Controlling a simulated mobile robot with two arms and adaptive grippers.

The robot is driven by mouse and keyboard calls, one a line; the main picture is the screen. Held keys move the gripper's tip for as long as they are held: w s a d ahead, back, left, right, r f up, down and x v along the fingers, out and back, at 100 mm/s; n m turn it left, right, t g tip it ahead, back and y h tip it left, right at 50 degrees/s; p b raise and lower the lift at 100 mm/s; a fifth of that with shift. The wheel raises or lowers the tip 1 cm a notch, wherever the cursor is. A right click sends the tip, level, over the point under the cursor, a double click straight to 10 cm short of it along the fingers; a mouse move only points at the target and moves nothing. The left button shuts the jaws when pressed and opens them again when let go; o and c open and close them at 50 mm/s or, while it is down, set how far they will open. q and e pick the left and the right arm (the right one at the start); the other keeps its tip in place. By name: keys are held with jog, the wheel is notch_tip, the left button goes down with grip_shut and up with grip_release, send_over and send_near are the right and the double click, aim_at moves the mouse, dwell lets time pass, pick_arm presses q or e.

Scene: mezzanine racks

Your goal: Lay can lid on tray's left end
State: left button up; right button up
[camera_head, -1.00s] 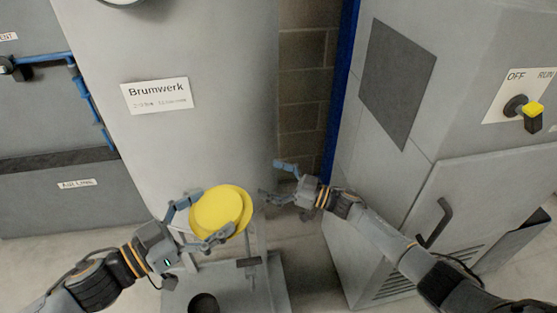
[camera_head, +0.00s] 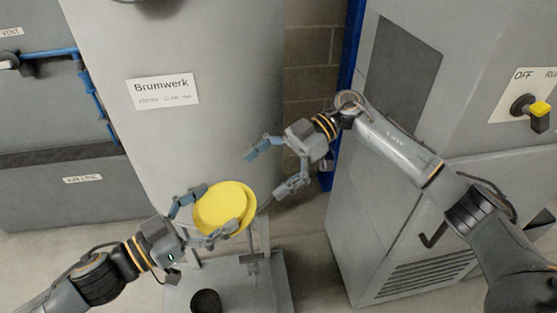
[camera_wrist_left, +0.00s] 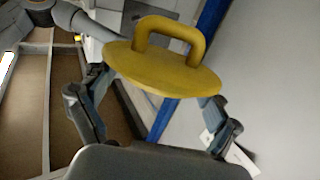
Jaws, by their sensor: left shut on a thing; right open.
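The can lid (camera_head: 222,207) is a round yellow disc. In the left wrist view, the lid (camera_wrist_left: 165,75) shows a raised loop handle on its top face. My left gripper (camera_head: 212,210) is shut on the lid's edges, one finger on each side, and holds it in the air in front of the grey column. My right gripper (camera_head: 266,172) is open and empty, just right of and above the lid, its fingers pointing left towards it. I cannot make out a tray in either view.
A grey column labelled Brumwerk (camera_head: 230,90) stands behind the lid. Its grey base (camera_head: 235,285) has a dark round opening (camera_head: 206,301). A grey unit with blue pipe (camera_head: 45,190) is at left.

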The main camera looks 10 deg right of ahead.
aim_at(227, 201)
jog(key=x, duration=0.7)
jog(key=shift+a, duration=0.1)
jog(key=shift+c, duration=0.4)
jog(key=c, duration=0.9)
pick_arm(q)
jog(key=o, duration=1)
pick_arm(e)
jog(key=shift+c, duration=0.5)
